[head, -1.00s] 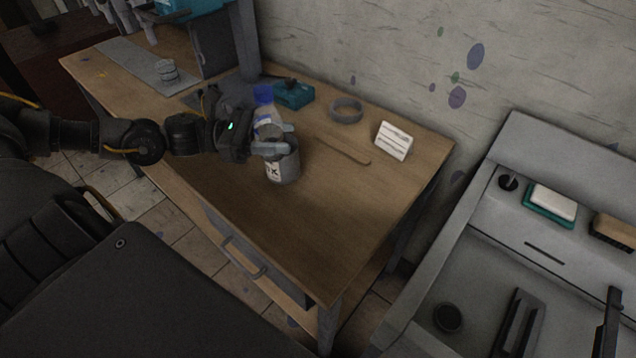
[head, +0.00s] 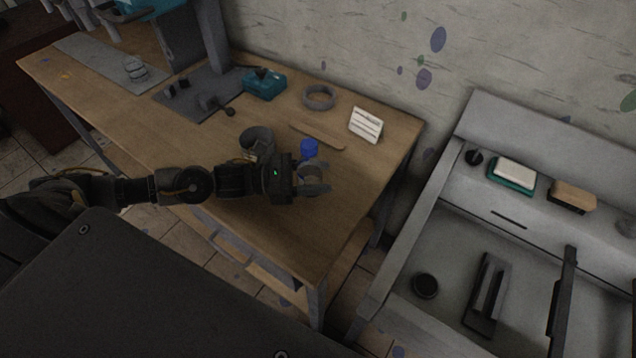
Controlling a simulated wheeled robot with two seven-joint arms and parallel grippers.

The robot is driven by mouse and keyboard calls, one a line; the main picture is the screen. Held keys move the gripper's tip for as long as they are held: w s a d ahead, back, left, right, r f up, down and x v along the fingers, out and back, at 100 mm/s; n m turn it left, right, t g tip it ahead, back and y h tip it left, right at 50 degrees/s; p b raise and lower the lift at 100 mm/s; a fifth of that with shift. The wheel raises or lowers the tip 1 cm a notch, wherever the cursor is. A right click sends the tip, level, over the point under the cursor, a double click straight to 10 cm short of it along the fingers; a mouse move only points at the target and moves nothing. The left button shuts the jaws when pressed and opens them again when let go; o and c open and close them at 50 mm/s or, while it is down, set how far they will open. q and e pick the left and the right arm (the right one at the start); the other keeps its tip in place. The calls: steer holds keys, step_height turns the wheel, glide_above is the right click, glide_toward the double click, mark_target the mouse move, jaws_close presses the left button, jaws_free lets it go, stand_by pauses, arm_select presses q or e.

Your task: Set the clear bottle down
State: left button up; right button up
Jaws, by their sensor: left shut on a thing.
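The clear bottle with a blue cap (head: 309,148) is between the fingers of my left gripper (head: 314,180), over the right part of the wooden table (head: 225,230). The gripper is shut on it from the left, and the fingers hide much of its body. I cannot tell whether its base touches the tabletop. My right gripper is not in view.
A grey cup (head: 257,140) stands just left of the gripper, partly hidden by my arm. Behind are a stick (head: 317,135), a grey ring (head: 319,97), a white card (head: 366,125) and a teal box (head: 264,84). Bare tabletop lies right and in front.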

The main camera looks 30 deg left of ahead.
arm_select(q)
step_height(320, 180, down, 3)
steer(key=shift+d+f, duration=0.1)
steer(key=shift+d, duration=0.05)
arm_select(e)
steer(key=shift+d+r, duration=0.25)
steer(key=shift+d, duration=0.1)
arm_select(q)
steer(key=shift+f, duration=0.1)
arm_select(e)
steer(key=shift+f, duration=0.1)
arm_select(q)
steer(key=shift+f, duration=0.15)
steer(key=o, duration=1.1)
steer(key=shift+c, duration=0.2)
